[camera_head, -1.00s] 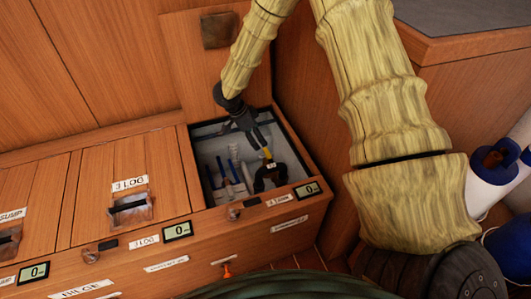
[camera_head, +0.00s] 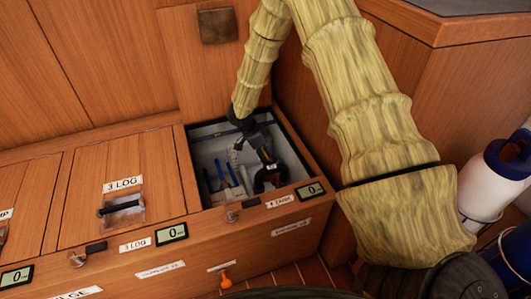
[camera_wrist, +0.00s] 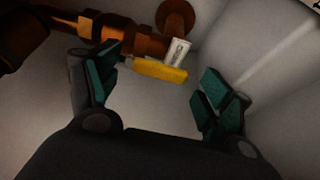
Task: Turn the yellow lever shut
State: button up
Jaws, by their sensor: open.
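The yellow lever (camera_wrist: 160,70) shows in the wrist view, lying roughly crosswise below a copper-coloured valve and pipe (camera_wrist: 130,42), with a white tag (camera_wrist: 178,51) beside it. My gripper (camera_wrist: 161,64) is open, its green-padded fingers spread to the left and right of the lever. The right finger is apart from the lever. In the head view, my gripper (camera_head: 264,155) reaches down into an open locker compartment (camera_head: 197,168) and largely hides the lever.
The compartment walls stand close around my gripper. Blue-and-white items (camera_head: 225,175) stand to its left, and a dark curved part (camera_head: 268,183) lies in front. Closed lids, including one marked 3 LOG (camera_head: 122,184), are to the left. A wooden cabinet (camera_head: 330,90) rises to the right.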

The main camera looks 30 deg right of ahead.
jog(key=c, duration=1.3)
jog(key=shift+d, duration=0.15)
jog(key=shift+c, duration=0.6)
jog(key=shift+r, duration=0.1)
